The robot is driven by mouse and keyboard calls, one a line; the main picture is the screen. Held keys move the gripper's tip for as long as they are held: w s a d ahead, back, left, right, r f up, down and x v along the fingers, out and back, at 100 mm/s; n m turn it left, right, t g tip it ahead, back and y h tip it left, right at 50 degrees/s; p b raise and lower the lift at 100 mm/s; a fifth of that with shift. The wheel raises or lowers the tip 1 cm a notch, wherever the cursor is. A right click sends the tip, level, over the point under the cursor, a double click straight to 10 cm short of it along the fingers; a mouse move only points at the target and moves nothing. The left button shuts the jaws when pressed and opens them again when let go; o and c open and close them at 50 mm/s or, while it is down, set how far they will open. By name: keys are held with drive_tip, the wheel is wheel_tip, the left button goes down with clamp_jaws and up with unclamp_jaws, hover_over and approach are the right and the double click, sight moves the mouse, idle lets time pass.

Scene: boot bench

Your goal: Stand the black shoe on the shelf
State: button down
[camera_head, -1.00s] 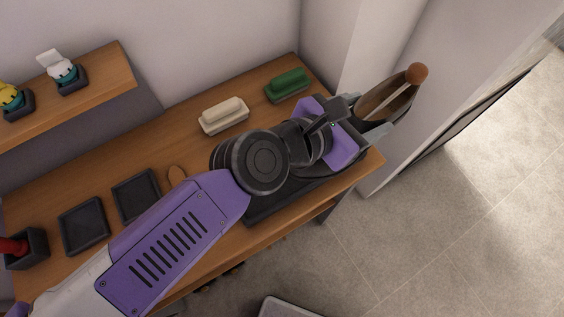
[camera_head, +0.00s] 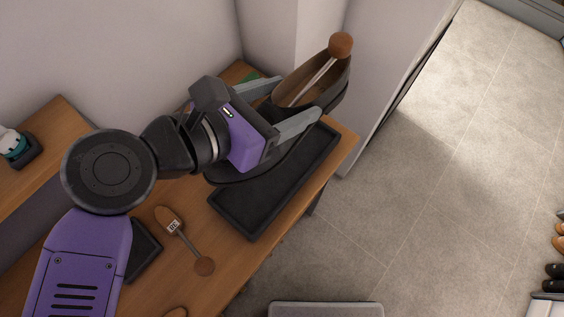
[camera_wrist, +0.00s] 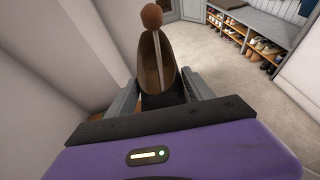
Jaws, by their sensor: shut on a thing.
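The black shoe (camera_head: 334,92) has a tan inside and holds a shoe tree with a brown ball knob (camera_head: 340,45). My gripper (camera_head: 300,97) is shut on the shoe, with one grey finger on each side near its opening. The shoe's toe runs back beneath my gripper and is partly hidden. The shoe appears to be above the black tray (camera_head: 245,222), but I cannot tell the gap. The wrist view shows the shoe's opening (camera_wrist: 152,78) between the fingers. A far shelf unit (camera_wrist: 232,28) with several shoes stands at upper right there.
The wooden bench top (camera_head: 215,268) carries a second shoe tree (camera_head: 186,240) and a small dark tray (camera_head: 143,250). A wall shelf (camera_head: 62,125) is at left. A wall corner is close behind the shoe. Open tiled floor (camera_head: 440,190) lies to the right.

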wheel_tip(320, 180, down, 19)
drive_tip(key=shift+r+p, duration=0.15)
drive_tip(key=shift+p, duration=0.95)
drive_tip(key=shift+c, duration=2)
unclamp_jaws()
